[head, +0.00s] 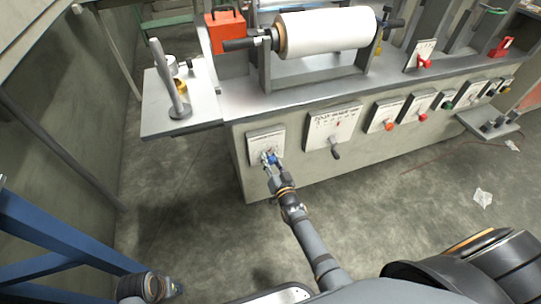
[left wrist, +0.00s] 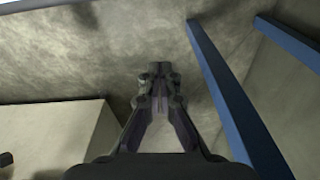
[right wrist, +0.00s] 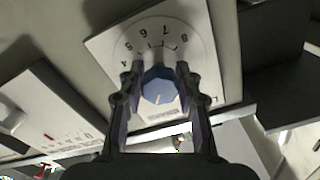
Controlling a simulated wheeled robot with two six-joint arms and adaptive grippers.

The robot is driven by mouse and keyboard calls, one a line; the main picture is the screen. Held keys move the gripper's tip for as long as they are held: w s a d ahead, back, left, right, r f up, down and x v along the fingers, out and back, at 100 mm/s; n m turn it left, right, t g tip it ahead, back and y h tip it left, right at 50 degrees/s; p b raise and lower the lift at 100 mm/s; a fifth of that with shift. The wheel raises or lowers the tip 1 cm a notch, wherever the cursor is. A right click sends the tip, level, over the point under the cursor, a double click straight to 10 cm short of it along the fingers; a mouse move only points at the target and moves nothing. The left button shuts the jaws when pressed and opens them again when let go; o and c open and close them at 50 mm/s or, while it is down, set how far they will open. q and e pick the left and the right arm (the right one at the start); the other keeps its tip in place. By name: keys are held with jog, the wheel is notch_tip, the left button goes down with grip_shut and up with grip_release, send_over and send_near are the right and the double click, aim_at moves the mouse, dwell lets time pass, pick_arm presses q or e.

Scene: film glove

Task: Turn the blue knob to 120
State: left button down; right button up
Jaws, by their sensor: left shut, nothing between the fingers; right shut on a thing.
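The blue knob (right wrist: 158,88) sits on a pale dial plate (right wrist: 205,50) with single digits, roughly 4 to 8, readable around it in the right wrist view. No 120 is readable there. A short light mark shows on the knob's face near its lower edge. My right gripper (right wrist: 154,82) is shut on the knob, one finger on each side. In the head view the knob (head: 271,158) is small and partly covered by my right gripper (head: 270,162). My left gripper (left wrist: 158,82) is shut and empty, away from the panel; its arm shows at the head view's lower left.
The grey machine panel (head: 300,170) has a second dial plate (head: 331,128) with a dark knob, then several smaller plates with red and green knobs. A white roll (head: 325,32) lies on top. A blue frame (head: 60,240) stands near my left arm. Floor in front is mostly clear.

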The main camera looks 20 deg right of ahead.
jog(key=m+p, duration=0.2)
jog(key=m, duration=0.1)
jog(key=shift+r+m, duration=0.15)
jog(key=shift+m, duration=0.15)
jog(key=m+p, duration=0.1)
jog(key=m, duration=0.3)
jog(key=shift+m, duration=0.3)
jog(key=m+p, duration=0.1)
jog(key=m, duration=0.3)
pick_arm(q)
jog(key=s+a+f, duration=0.2)
jog(key=f, duration=0.5)
jog(key=s+a+f, duration=0.2)
jog(key=f, duration=0.5)
jog(key=shift+s+f+y+p, duration=0.3)
jog(key=shift+s+y+p, duration=0.05)
jog(key=shift+y+p, duration=0.05)
pick_arm(e)
jog(key=shift+m, duration=1.9)
pick_arm(q)
jog(key=shift+f, duration=0.1)
pick_arm(e)
jog(key=o, duration=1.2)
pick_arm(q)
jog(key=shift+s, duration=0.15)
